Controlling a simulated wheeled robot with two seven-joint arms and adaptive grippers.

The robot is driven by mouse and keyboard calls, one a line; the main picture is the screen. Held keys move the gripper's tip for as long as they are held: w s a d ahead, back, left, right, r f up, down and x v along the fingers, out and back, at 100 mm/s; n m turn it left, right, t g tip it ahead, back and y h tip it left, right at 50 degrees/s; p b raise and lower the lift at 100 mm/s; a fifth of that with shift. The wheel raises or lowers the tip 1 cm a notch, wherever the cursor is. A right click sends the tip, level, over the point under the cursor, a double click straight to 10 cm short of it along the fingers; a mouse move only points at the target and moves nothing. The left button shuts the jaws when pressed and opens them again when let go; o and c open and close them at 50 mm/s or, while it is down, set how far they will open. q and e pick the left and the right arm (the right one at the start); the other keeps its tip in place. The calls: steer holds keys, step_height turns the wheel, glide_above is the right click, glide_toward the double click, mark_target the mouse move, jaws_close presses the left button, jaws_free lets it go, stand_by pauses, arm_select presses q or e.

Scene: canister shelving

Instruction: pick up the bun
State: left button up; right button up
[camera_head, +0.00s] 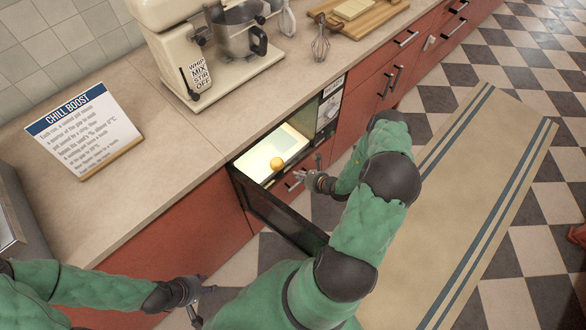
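The bun (277,163) is a small round orange-gold thing inside a lit, built-in oven-like compartment (262,168) below the counter. My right gripper (306,168) is just right of the opening, apart from the bun in the picture. Its fingers look spread and empty. My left gripper (203,303) is low at the bottom of the picture, in front of the red cabinets and far from the bun. Its fingers also look spread and empty.
A cream mixer (180,65), a "CHILL BOOST" sign (83,130), a whisk (320,45) and a wooden board (375,18) stand on the counter. Red drawers (385,75) line the front. A striped runner (500,170) lies on the checkered floor.

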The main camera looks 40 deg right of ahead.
mark_target(278, 162)
steer(key=o, duration=0.4)
steer(key=shift+w+a, duration=0.1)
steer(key=shift+w, duration=0.3)
steer(key=o, duration=0.6)
steer(key=w+g, duration=0.1)
steer(key=w+a+g+b, duration=0.1)
steer(key=w, duration=0.1)
steer(key=w+n+g+y, duration=0.1)
steer(key=shift+w+a+g+b, duration=0.3)
steer(key=shift+w+a+b, duration=0.05)
steer(key=shift+o, duration=0.2)
steer(key=w+r+g, duration=0.1)
steer(key=w+r+g+h+b, duration=0.1)
steer(key=w, duration=0.1)
steer(key=shift+g, duration=0.4)
steer(key=shift+w+d+r+b+x, duration=0.1)
steer(key=shift+w+b+x, duration=0.15)
steer(key=shift+b+x, duration=0.6)
steer(key=shift+w+d+r+b+x, duration=0.1)
steer(key=shift+w+b+x, duration=0.2)
steer(key=shift+x, duration=1.1)
steer(key=shift+w+d+r+b+x, duration=0.1)
steer(key=shift+w+b+x, duration=0.1)
steer(key=shift+b+x, duration=0.65)
